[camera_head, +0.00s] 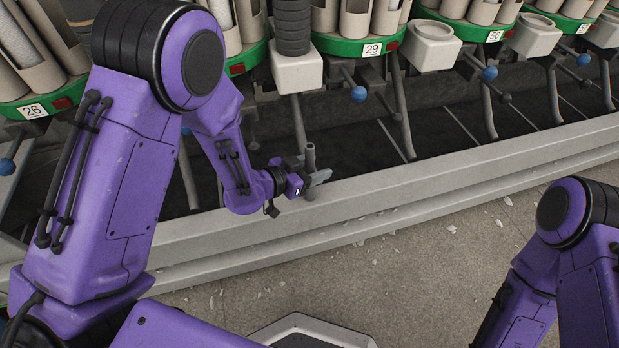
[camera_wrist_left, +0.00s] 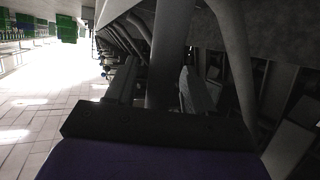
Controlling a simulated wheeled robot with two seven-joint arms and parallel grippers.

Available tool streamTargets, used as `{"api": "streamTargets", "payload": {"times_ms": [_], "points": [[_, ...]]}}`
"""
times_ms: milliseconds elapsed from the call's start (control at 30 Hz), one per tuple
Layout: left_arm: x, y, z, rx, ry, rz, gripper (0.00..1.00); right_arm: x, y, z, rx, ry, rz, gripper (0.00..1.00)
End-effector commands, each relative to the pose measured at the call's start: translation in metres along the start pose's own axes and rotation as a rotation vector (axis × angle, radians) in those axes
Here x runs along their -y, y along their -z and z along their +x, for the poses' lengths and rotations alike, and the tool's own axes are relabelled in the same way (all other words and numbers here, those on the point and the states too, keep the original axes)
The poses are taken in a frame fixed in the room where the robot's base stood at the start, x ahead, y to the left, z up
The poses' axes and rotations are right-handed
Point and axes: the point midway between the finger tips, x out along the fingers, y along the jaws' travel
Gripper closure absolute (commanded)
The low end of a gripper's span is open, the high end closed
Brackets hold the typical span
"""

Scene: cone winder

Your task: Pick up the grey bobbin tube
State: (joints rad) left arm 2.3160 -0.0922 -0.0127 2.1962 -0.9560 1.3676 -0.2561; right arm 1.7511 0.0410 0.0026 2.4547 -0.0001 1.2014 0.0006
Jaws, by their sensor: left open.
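A slim grey bobbin tube (camera_head: 310,156) is upright at the machine's front rail in the head view. My left gripper (camera_head: 311,180) is at this tube, with the tube's upper part showing above the fingers. In the left wrist view a grey tube (camera_wrist_left: 168,55) runs between the two open fingers of my left gripper (camera_wrist_left: 158,90). I cannot tell whether either finger touches it. My right gripper is out of view; only part of the right arm shows.
The pale front rail (camera_head: 420,190) crosses the view below the winder. Behind it are curved grey pipes (camera_head: 402,110), blue knobs (camera_head: 358,94) and green numbered magazines (camera_head: 355,48) with pale tubes. A dark ribbed column stands above a white box (camera_head: 297,70). Littered floor (camera_head: 430,270) is in front.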

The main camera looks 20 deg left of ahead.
Motion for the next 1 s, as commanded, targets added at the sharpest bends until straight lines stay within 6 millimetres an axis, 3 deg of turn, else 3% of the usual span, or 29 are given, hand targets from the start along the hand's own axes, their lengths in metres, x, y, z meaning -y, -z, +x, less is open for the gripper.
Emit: {"api": "streamTargets", "payload": {"times_ms": [267,433,767,1000], "points": [[0.000,0.001,0.006,0.000,0.001,-0.002,0.47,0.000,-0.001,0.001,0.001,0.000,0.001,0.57],[0.000,0.001,0.006,0.000,0.001,-0.002,1.00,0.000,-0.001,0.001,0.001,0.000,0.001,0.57],[0.000,0.004,0.004,0.000,0.001,-0.002,1.00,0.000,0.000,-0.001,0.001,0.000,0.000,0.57],[-0.001,0.038,-0.009,-0.002,0.000,0.000,1.00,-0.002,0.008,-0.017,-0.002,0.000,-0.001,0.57]]}}
